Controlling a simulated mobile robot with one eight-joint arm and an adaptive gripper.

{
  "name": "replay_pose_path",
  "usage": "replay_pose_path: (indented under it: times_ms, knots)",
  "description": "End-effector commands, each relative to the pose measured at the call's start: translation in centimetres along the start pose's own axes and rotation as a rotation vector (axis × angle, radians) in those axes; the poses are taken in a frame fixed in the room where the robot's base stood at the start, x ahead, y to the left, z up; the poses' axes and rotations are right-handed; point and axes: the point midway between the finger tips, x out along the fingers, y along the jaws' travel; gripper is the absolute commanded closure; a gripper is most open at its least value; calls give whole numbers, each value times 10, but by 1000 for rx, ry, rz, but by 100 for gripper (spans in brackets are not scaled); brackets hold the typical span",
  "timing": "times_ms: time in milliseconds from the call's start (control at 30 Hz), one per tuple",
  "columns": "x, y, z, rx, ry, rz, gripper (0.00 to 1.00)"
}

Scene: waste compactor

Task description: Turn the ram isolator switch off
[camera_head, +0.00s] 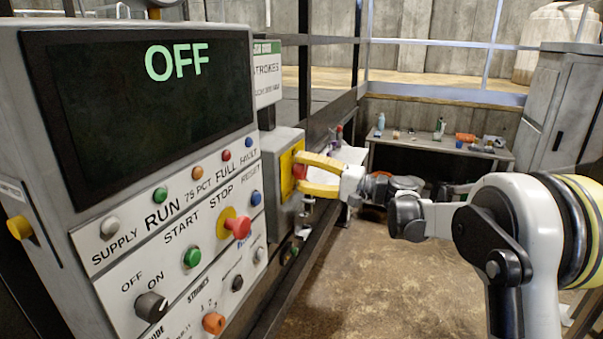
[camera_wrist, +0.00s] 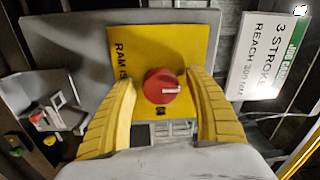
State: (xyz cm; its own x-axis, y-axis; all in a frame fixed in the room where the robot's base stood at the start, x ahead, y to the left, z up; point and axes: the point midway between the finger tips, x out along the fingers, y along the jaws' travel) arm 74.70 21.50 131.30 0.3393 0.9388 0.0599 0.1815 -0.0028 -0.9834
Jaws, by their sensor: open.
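The ram isolator switch is a round red knob (camera_wrist: 163,86) with a pale pointer mark, on a yellow plate (camera_wrist: 127,42) whose lettering is partly hidden. In the wrist view the mark points right. In the head view the yellow plate (camera_head: 286,176) is on the side of a grey box, and the red knob (camera_head: 299,171) shows small between my fingers. My gripper (camera_head: 308,173) is open, with its yellow fingers one above the other at the plate. In the wrist view my gripper (camera_wrist: 165,80) has a finger on each side of the knob, with visible gaps.
A control panel (camera_head: 117,235) with several buttons, a red mushroom knob (camera_head: 236,224) and a black OFF/ON selector (camera_head: 151,306) stands left. Its screen (camera_head: 145,105) reads OFF. A white sign (camera_wrist: 262,55) is beside the box. A table (camera_head: 440,150) with small items stands behind. Floor between is open.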

Motion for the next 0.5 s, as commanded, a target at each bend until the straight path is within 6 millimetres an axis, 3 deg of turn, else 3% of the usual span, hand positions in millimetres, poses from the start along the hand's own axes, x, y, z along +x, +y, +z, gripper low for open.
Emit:
replay_pose_path:
  times_ms: [167, 500]
  knots:
    - [-27, 0, -1, 0, 4, 1, 36]
    - [-98, 0, 0, 0, 2, 0, 36]
